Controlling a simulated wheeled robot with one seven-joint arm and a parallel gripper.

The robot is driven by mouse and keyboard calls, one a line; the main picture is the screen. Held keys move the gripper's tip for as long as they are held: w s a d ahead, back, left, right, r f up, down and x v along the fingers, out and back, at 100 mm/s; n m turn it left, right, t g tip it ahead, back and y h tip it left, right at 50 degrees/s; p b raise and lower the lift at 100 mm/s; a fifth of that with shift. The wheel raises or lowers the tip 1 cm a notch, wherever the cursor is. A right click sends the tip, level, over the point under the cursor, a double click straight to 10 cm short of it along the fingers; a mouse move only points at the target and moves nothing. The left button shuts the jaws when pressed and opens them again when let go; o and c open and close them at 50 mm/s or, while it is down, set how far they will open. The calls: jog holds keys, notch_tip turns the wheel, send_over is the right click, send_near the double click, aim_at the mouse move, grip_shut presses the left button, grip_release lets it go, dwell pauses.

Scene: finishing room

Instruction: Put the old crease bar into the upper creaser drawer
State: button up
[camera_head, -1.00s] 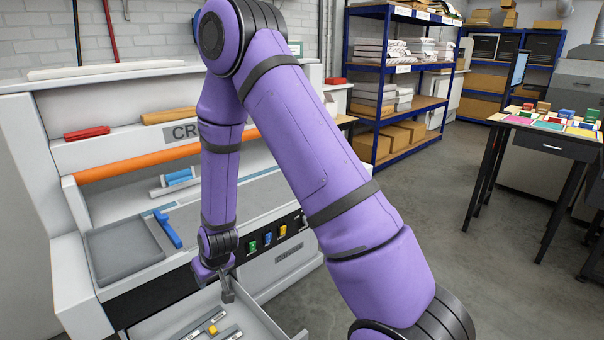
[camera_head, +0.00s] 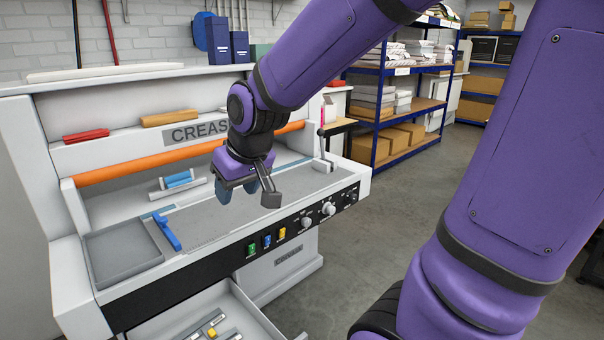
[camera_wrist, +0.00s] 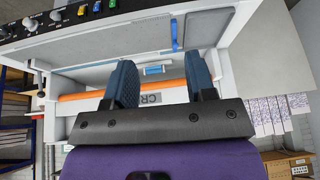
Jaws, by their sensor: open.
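The creaser (camera_head: 130,210) is a white machine with an orange roller. A drawer (camera_head: 262,318) beneath its bed is pulled open. Several slim grey bars (camera_head: 203,325) and a small yellow piece (camera_head: 212,332) lie in it, partly cut off by the frame edge. I cannot tell which item is the old crease bar. My gripper (camera_head: 248,194) is open and empty above the grey bed, its fingers apart. In the wrist view my gripper (camera_wrist: 162,62) also has nothing between its fingers.
A small stand with a blue cylinder (camera_head: 178,180) and a blue bar (camera_head: 167,232) are on the bed, beside a grey tray (camera_head: 122,250). Red (camera_head: 86,135) and tan (camera_head: 168,118) pieces lie on the ledge. Knobs (camera_head: 328,208) line the front. Shelves (camera_head: 410,105) stand behind.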

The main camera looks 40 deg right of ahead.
jog(key=s+d+r, duration=0.1)
jog(key=s+r, duration=0.2)
jog(key=s, duration=0.4)
jog(key=s+d+r, duration=0.1)
jog(key=s+r, duration=0.3)
jog(key=s, duration=0.4)
jog(key=shift+s+d+h, duration=0.2)
jog(key=shift+h, duration=0.1)
jog(key=shift+o, duration=0.4)
jog(key=shift+w, duration=0.1)
